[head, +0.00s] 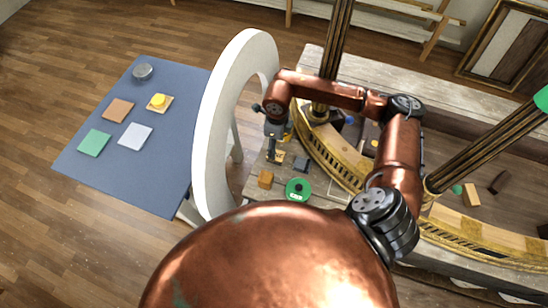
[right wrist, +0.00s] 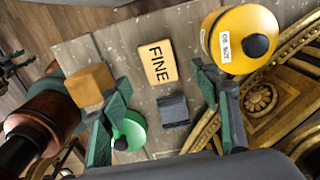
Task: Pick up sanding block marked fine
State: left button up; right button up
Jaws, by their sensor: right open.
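The sanding block marked FINE (right wrist: 159,62) is a flat tan block with dark letters, lying on the grey workbench top in the right wrist view. In the head view a tan block (head: 276,157) shows at that spot, just below my right gripper (head: 274,150). In the right wrist view the two fingers of my right gripper (right wrist: 163,90) stand wide apart, with the block between and beyond their tips. Nothing is held.
A dark grey block (right wrist: 173,111), an orange-brown block (right wrist: 90,85), a green disc (right wrist: 130,130) and a labelled yellow tin (right wrist: 243,38) lie close around it. A gilt carved frame (head: 335,165) is on the right. A white arch (head: 213,130) stands left, beside a blue mat (head: 115,175).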

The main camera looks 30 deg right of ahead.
jog(key=shift+s+d+f, duration=0.1)
jog(key=shift+s+f, duration=0.05)
jog(key=shift+f, duration=0.15)
jog(key=f+p, duration=0.1)
jog(key=f, duration=0.5)
jog(key=shift+a+f, duration=0.15)
jog(key=shift+a, duration=0.05)
jog(key=shift+f, duration=0.4)
jog(key=shift+c, duration=0.2)
jog(key=c, duration=1.2)
jog(key=shift+c, duration=0.2)
notch_tip(320, 180, up, 10)
jog(key=shift+r+b, duration=0.1)
jog(key=shift+b, duration=0.35)
